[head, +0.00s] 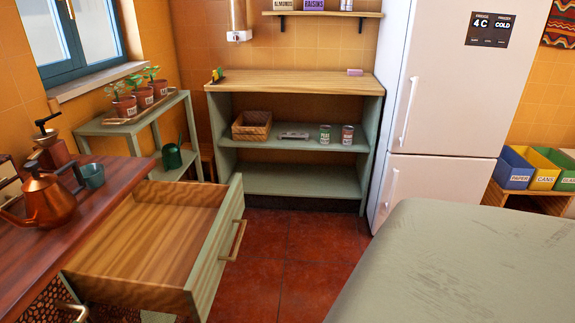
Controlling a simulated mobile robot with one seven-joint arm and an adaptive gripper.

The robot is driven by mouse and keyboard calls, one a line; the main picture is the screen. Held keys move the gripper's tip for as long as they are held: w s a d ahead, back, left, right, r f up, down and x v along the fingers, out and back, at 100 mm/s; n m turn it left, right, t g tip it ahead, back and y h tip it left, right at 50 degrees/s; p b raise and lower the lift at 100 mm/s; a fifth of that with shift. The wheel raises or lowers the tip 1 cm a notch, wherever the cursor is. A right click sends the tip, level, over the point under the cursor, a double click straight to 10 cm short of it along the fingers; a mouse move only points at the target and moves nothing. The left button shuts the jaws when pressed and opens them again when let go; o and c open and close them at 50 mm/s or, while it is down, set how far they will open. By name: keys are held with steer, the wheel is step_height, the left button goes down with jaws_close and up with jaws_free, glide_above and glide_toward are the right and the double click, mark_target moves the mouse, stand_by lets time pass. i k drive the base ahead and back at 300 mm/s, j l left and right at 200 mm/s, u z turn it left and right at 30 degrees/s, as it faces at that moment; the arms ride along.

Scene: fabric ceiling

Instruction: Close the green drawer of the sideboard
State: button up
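The green drawer (215,250) of the sideboard (62,222) is pulled far out toward the right. Its sage-green front carries a pale bar handle (236,240) on the outer face. The wooden inside of the drawer shows and looks empty. The sideboard has a dark reddish wood top and stands at the left edge. My gripper is not in the head view.
A copper kettle (48,197), a grinder (50,150) and a dark cup (92,176) stand on the sideboard. A large grey-green surface (460,265) fills the lower right. Red tiled floor (295,260) lies clear between it and the drawer. A fridge (445,100) stands behind.

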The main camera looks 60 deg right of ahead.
mark_target(165, 249)
steer(key=j+z, duration=0.1)
steer(key=z, duration=1.4)
steer(key=j+z, duration=0.1)
steer(key=j, duration=0.7)
steer(key=i+l+z, duration=0.15)
steer(key=i+z, duration=0.3)
steer(key=k, duration=0.1)
